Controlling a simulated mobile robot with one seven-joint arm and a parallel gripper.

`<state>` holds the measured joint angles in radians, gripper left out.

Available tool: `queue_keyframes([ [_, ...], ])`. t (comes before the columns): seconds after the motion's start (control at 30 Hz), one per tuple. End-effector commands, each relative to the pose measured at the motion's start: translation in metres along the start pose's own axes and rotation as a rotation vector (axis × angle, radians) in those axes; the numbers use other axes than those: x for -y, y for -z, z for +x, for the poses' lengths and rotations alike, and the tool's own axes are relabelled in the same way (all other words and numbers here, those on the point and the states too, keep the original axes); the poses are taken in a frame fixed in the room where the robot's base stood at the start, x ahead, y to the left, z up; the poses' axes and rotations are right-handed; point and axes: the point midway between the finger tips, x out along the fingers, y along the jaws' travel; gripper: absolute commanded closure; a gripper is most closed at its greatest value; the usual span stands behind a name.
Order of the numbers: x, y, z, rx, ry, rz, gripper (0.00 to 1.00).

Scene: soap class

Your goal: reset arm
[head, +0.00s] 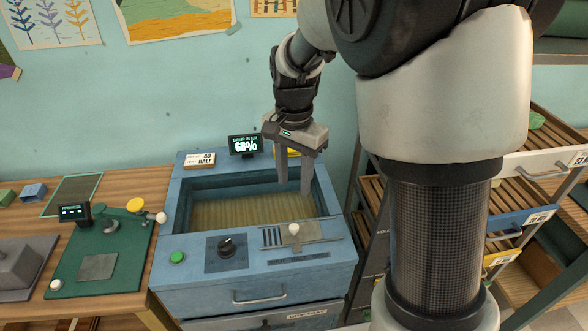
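My gripper (293,187) points down over the right rear part of the blue machine's basin. Its two fingers are apart with a gap between them, and nothing shows between them. My arm comes in from the upper right and bends down to the gripper. The blue machine (198,275) has an open basin with a yellowish ribbed floor (230,213). Whether the fingertips reach below the basin rim I cannot tell.
A green press (105,250) stands left. A drawer rack (520,215) is right.

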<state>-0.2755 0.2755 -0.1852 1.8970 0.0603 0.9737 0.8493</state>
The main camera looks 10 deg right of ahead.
Motion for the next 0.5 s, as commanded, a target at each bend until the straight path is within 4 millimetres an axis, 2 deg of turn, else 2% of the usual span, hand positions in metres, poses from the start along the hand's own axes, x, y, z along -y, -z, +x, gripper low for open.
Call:
queue_keyframes([
  [0.07, 0.001, 0.000, -0.011, -0.002, 0.003, 0.000, 0.61],
  [0.2, 0.000, 0.000, -0.019, 0.000, 0.000, 0.000, 0.61],
  [0.5, 0.000, 0.000, -0.021, 0.000, 0.000, 0.000, 0.61],
])
